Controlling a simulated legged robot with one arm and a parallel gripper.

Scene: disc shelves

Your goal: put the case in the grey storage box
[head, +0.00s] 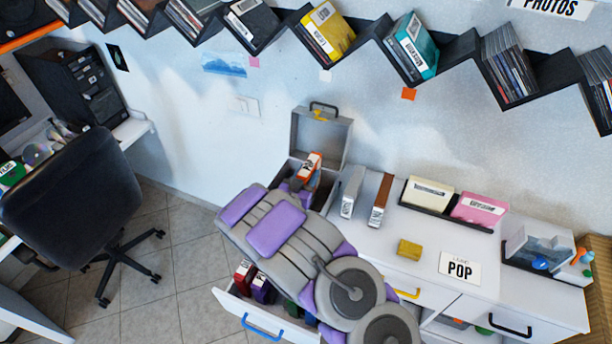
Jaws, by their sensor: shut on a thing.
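The grey storage box (324,141) stands open against the wall at the back left end of the white cabinet, with its lid raised. An orange case with a white label (309,166) is at the end of my arm, in front of the raised lid and over the box opening. My gripper (300,184) is shut on this case, which is tilted. My arm hides most of the gripper and much of the box's lower part, so I cannot tell how deep the case is.
A white case (352,193) and a brown case (380,199) stand just right of the box. Cream (428,194) and pink (479,210) cases sit farther right. A yellow block (409,249) lies in front. An open drawer (247,311) is below; a zigzag shelf (376,47) hangs above.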

